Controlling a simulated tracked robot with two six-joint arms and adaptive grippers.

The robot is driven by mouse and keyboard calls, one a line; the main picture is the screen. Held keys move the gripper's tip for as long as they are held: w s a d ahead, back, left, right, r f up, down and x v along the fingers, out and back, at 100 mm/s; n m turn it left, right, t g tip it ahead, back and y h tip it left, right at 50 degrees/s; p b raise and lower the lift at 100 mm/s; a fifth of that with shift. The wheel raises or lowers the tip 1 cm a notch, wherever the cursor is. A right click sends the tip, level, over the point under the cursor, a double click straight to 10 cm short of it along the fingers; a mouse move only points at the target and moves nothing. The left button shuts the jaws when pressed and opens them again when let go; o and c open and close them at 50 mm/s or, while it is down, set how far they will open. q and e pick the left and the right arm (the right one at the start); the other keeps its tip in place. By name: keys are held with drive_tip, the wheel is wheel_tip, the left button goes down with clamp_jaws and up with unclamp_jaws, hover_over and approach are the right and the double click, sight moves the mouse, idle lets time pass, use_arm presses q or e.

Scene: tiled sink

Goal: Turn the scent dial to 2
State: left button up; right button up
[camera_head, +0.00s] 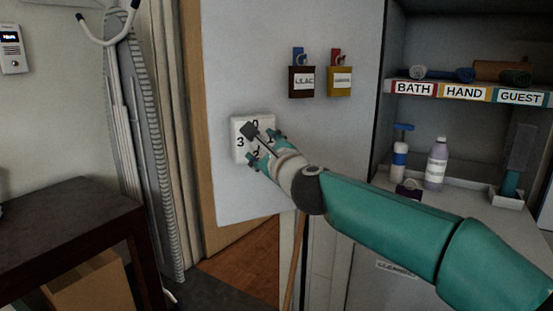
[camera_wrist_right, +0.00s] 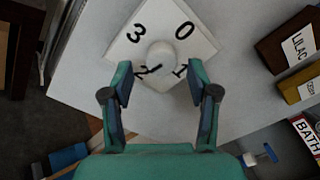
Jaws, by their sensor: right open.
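The scent dial is a white square plate (camera_head: 238,126) on the pale wall panel, with black numbers 0, 1, 2 and 3. In the right wrist view the plate (camera_wrist_right: 193,47) looks turned like a diamond, with a round white knob (camera_wrist_right: 161,54) at its middle. The 2 is partly covered at the knob's lower edge; I cannot tell for sure where the knob points. My right gripper (camera_head: 264,149) is in front of the dial. In the wrist view its open fingers (camera_wrist_right: 161,78) are apart, below and either side of the knob, not closed on it. My left gripper is not in view.
Dark LILAC (camera_head: 301,83) and yellow (camera_head: 339,84) boxes hang on the panel above right of the dial. A labelled towel shelf (camera_head: 464,94), a pump bottle (camera_head: 400,155) and a lilac bottle (camera_head: 436,165) are at right. A dark table (camera_head: 70,225) stands at left.

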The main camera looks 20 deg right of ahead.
drive_tip(key=s, duration=1)
drive_tip(key=shift+s+d, duration=0.35)
drive_tip(key=shift+s, duration=0.05)
drive_tip(key=shift+f, duration=0.1)
